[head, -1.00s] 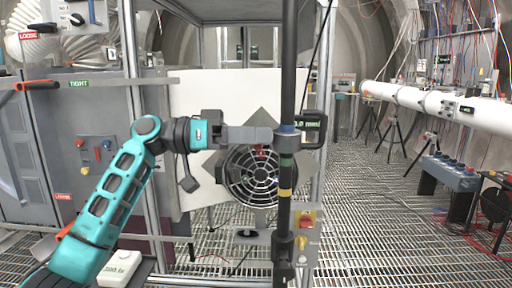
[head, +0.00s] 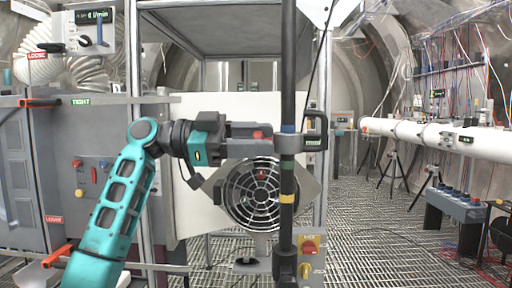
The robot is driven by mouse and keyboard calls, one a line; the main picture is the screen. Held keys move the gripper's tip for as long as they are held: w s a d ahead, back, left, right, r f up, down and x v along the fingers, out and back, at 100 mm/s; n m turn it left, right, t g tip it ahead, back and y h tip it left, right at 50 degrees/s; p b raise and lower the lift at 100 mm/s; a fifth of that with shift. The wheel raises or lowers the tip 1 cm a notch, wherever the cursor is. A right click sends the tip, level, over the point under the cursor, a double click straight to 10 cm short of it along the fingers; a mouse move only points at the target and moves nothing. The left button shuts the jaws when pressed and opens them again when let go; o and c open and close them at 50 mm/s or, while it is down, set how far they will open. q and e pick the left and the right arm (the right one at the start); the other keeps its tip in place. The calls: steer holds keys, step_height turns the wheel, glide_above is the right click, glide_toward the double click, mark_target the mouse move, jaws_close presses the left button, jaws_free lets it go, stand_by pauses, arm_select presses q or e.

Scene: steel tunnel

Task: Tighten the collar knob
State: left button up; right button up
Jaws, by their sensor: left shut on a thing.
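A dark upright pole (head: 288,60) with blue, green and yellow bands stands in the middle. A grey collar (head: 289,143) sits around it, with a black loop-shaped part (head: 321,131) and a small display (head: 313,143) on its right. My left gripper (head: 268,146) reaches in from the left, level with the collar. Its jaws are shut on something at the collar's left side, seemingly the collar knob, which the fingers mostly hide. A small red patch (head: 259,134) shows at the top of the fingers. My right gripper is not in view.
A round fan guard (head: 260,194) lies just below and behind the gripper. A white panel (head: 185,215) stands behind it. A switch box (head: 308,249) is low beside the pole. Orange-handled levers (head: 40,102) are at left.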

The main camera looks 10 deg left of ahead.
arm_select(q)
steer(key=shift+r+m, duration=0.1)
steer(key=shift+m, duration=0.3)
steer(key=o, duration=1)
steer(key=shift+a, duration=0.1)
steer(key=s+a, duration=0.1)
steer(key=a, duration=0.7)
steer(key=s+a, duration=0.1)
steer(key=a, duration=0.3)
steer(key=shift+s+a, duration=0.25)
steer(key=shift+s, duration=0.05)
